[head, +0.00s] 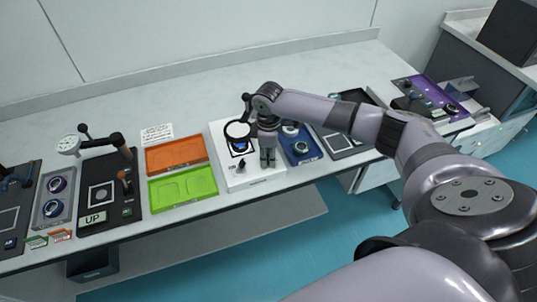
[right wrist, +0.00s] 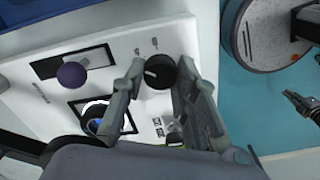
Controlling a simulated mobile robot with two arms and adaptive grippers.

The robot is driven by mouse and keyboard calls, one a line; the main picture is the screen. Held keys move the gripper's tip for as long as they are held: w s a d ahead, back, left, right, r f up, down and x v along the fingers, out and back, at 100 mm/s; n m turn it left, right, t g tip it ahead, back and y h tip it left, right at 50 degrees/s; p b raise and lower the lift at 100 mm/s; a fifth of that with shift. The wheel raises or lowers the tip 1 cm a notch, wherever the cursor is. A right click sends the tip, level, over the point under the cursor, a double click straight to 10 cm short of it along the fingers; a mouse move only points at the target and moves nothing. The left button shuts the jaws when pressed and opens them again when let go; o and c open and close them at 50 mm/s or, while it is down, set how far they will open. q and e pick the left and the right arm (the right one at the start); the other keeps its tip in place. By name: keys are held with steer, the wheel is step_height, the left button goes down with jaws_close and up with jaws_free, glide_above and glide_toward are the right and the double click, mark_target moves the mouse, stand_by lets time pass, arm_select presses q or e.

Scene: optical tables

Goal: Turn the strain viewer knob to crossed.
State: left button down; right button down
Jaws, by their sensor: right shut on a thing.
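The strain viewer is a white box (head: 230,180) near the front edge of the table, with a round black-rimmed lens (head: 238,130) above it. Its black round knob (right wrist: 160,72) shows in the right wrist view, with a short white mark on its left side. Small dark symbols are printed beside the knob. My right gripper (head: 267,162) reaches down over the right part of the box, hiding the knob in the head view. In the right wrist view its fingers (right wrist: 158,78) stand on either side of the knob and are shut on it. My left gripper is not in view.
A purple ball handle (right wrist: 72,75) sits in a dark slot on the box. Green (head: 183,188) and orange (head: 176,154) trays lie left, a blue fixture (head: 301,153) right. A small black post (head: 241,165) stands close to the gripper. Bare table lies behind.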

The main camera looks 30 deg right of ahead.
steer(key=shift+r+m+p, duration=0.2)
steer(key=shift+m+p, duration=0.2)
steer(key=shift+p, duration=0.15)
steer(key=m+p, duration=0.5)
steer(key=p, duration=0.1)
steer(key=shift+m+p, duration=0.35)
steer(key=shift+m, duration=0.05)
steer(key=shift+d+f+m+p, duration=0.1)
steer(key=shift+f+m+p, duration=0.05)
steer(key=shift+m+p, duration=1.7)
steer(key=shift+m, duration=0.35)
steer(key=c, duration=1.2)
jaws_free()
steer(key=shift+c, duration=0.2)
step_height(320, 180, up, 12)
